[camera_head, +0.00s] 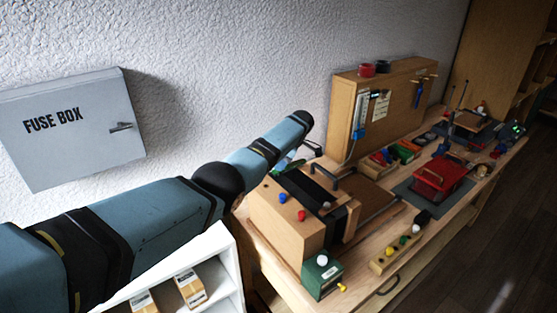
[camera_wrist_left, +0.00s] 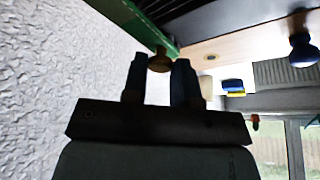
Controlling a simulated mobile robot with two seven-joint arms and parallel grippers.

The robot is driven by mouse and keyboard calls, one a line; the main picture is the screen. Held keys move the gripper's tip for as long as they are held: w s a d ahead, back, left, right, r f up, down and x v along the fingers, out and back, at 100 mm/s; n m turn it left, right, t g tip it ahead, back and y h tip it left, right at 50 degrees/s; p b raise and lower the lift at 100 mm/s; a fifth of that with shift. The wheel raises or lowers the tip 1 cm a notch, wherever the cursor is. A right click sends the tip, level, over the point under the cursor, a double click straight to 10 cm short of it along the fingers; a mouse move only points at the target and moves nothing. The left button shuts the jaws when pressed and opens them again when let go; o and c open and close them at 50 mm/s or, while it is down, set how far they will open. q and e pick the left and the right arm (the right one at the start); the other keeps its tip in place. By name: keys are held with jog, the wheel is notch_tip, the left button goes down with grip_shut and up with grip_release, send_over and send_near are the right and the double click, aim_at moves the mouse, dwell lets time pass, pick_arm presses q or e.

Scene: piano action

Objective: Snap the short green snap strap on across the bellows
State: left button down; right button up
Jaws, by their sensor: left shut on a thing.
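The bellows (camera_head: 325,192) is a dark band between wooden parts of a box-like body on the near end of the bench. My left arm reaches in behind it, and my left gripper (camera_head: 292,158) is low at its far side, small and partly hidden. In the left wrist view my left gripper (camera_wrist_left: 160,68) has its two blue fingers on either side of a brass-coloured knob (camera_wrist_left: 159,61). A green strap (camera_wrist_left: 128,18) runs past the knob, close to a pale wooden surface. Whether the strap touches the bellows body cannot be told. My right gripper is not in view.
Blue and red knobs (camera_head: 283,198) sit on the wooden body (camera_head: 285,220). A green block with a white knob (camera_head: 321,277) stands at its front. A tall wooden panel (camera_head: 365,100) and a red tray (camera_head: 440,180) are farther along. A textured wall is close behind my arm.

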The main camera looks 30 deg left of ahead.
pick_arm(q)
jog(key=shift+s+d+n, duration=0.1)
jog(key=shift+d+n, duration=0.15)
jog(key=shift+n, duration=0.05)
dwell(0.4)
jog(key=c, duration=0.9)
grip_release()
jog(key=shift+r, duration=0.1)
jog(key=b+v, duration=0.2)
jog(key=v, duration=1.1)
jog(key=shift+r, duration=0.35)
